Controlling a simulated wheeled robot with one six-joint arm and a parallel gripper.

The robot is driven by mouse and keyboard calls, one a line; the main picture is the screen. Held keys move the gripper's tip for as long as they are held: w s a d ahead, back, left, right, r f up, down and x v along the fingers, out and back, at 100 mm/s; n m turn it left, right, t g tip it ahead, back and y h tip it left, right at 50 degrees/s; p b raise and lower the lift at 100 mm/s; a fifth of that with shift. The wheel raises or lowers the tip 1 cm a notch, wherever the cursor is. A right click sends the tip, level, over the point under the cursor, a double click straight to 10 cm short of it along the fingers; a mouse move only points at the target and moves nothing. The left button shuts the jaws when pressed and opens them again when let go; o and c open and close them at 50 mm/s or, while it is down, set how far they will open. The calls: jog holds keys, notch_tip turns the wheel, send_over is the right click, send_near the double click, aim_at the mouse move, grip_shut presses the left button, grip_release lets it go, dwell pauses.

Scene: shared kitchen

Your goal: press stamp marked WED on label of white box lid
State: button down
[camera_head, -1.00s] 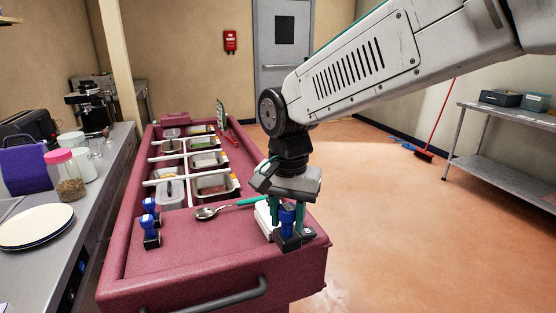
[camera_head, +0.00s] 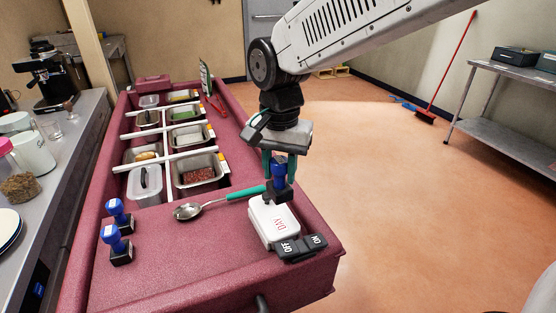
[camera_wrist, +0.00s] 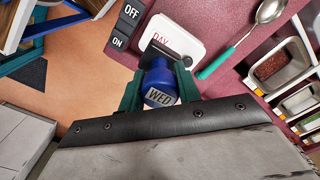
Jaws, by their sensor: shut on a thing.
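My gripper (camera_head: 279,168) is shut on a blue stamp (camera_head: 279,175) with a black base. In the wrist view the top of the stamp (camera_wrist: 160,84) reads WED between the green fingers. The white box lid (camera_head: 262,222) with red DAY lettering lies on the cart's front right part, and also shows in the wrist view (camera_wrist: 188,40). The stamp is upright at the far end of the lid, its base partly covering the label in the wrist view. I cannot tell whether the base touches the lid.
A black OFF/ON block (camera_head: 302,247) is against the lid's near side. A spoon with a green handle (camera_head: 190,211) lies left of the lid. Two other blue stamps (camera_head: 118,213) (camera_head: 115,243) stand at the cart's left edge. Food pans (camera_head: 199,170) fill the back.

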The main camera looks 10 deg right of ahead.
aim_at(280, 198)
jog(key=shift+f, duration=4.05)
jog(key=shift+s+f, duration=0.15)
jog(key=shift+f, duration=0.2)
jog(key=shift+r, duration=5.05)
